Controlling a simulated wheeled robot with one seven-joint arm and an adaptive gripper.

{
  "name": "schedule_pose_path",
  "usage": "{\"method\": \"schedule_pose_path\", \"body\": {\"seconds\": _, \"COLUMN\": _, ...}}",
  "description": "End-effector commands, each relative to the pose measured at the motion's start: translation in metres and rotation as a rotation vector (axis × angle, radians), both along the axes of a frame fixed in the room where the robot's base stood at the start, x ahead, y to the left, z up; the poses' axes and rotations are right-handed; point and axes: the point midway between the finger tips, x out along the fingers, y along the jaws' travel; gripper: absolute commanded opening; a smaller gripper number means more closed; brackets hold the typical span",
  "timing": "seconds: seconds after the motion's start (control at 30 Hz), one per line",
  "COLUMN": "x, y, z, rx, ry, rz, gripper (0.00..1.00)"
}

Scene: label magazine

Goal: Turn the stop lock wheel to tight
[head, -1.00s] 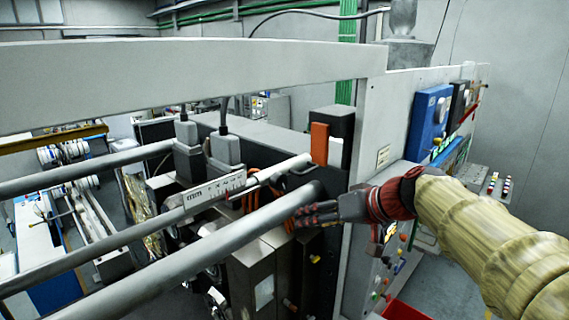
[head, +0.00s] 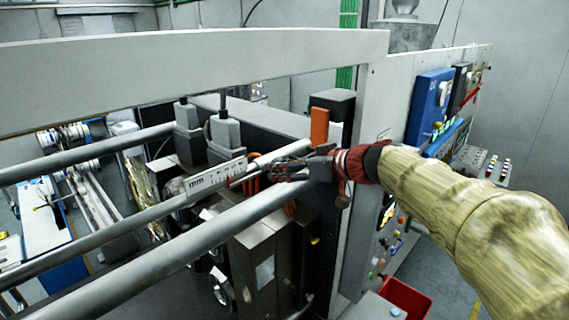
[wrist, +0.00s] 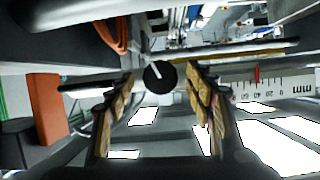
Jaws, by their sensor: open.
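The stop lock wheel appears to be the black round knob (wrist: 160,76) with a white pointer line in the wrist view. The line tilts a little left of upright. My gripper (wrist: 161,92) is open, with one finger on each side of the knob in that picture. I cannot tell how far the fingertips are from it, and no contact shows. In the head view my gripper (head: 272,169) reaches left over the machine, beside the white mm scale (head: 216,176). The knob is not clearly visible there. The scale also shows in the wrist view (wrist: 272,86), with a red pointer.
Thick grey bars (head: 170,258) run across the machine below and left of my gripper. An orange block (head: 319,127) stands close behind it. The grey side panel (head: 372,130) rises under my arm. A red bin (head: 407,297) sits lower right.

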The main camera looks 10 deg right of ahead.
Motion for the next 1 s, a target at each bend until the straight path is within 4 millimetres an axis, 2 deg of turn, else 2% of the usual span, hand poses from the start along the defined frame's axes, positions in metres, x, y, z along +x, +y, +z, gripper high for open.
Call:
{"method": "schedule_pose_path", "body": {"seconds": 0.13, "x": 0.0071, "y": 0.0053, "z": -0.0035, "rx": 0.001, "ry": 0.002, "rz": 0.001, "gripper": 0.53}}
{"method": "schedule_pose_path", "body": {"seconds": 0.4, "x": 0.0082, "y": 0.0058, "z": -0.0050, "rx": 0.001, "ry": 0.001, "rz": 0.000, "gripper": 0.53}}
{"method": "schedule_pose_path", "body": {"seconds": 1.0, "x": 0.0080, "y": 0.0055, "z": -0.0047, "rx": 0.001, "ry": 0.001, "rz": 0.000, "gripper": 0.20}}
